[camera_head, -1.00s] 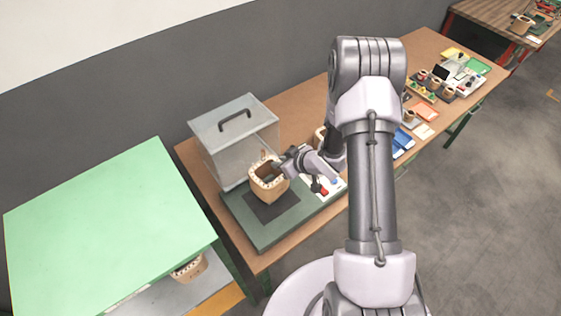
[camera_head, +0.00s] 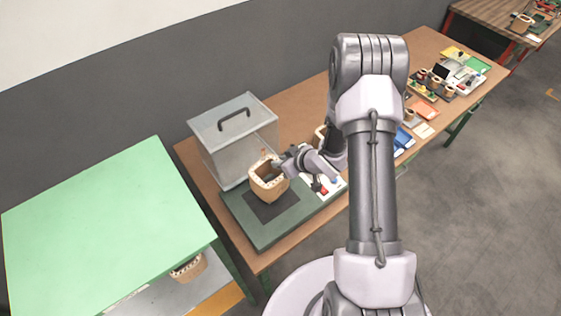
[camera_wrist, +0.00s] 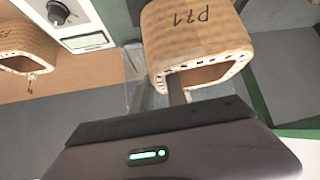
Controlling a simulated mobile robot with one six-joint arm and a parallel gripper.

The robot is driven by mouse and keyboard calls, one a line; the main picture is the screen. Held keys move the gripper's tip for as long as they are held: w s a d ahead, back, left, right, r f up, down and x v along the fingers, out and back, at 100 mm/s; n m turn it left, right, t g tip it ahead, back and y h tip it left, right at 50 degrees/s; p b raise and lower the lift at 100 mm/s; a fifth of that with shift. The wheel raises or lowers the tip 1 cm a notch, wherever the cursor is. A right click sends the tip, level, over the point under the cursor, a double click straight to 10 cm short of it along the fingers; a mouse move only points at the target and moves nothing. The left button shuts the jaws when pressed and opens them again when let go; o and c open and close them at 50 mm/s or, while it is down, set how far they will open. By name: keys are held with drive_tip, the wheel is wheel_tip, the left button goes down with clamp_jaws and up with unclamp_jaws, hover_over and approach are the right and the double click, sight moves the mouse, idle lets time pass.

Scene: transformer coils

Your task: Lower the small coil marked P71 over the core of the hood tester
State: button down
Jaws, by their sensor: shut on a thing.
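The small coil (camera_head: 265,187) is a tan, hollow, square-sided winding. In the wrist view the same coil (camera_wrist: 205,42) shows the mark P71 on its side. My gripper (camera_head: 281,168) is shut on the coil's wall on the right side in the head view. The hood tester has a dark green base (camera_head: 259,231) with a dark square pad (camera_head: 268,209) and a clear hood (camera_head: 220,152) with a black handle. The coil is over the pad, in front of the hood. I cannot tell whether it touches the pad. The core is not clearly visible and may be hidden by the coil.
A white meter panel (camera_wrist: 85,25) with a knob is beside the base. Another coil (camera_wrist: 20,45) stands past it, partly out of view. A green-topped table (camera_head: 105,225) is at the left, with a coil (camera_head: 187,268) beneath it. Several small parts crowd the bench's far right.

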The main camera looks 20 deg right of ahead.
drive_tip(key=shift+f, duration=0.15)
drive_tip(key=shift+f+b, duration=1.6)
drive_tip(key=shift+b, duration=0.1)
drive_tip(key=shift+f, duration=0.1)
drive_tip(key=shift+f+b, duration=1.65)
drive_tip(key=shift+b, duration=0.1)
drive_tip(key=shift+f, duration=0.1)
drive_tip(key=shift+f+b, duration=1)
drive_tip(key=shift+b, duration=0.05)
drive_tip(key=c, duration=1.3)
unclamp_jaws()
drive_tip(key=shift+d, duration=0.1)
drive_tip(key=shift+o, duration=0.2)
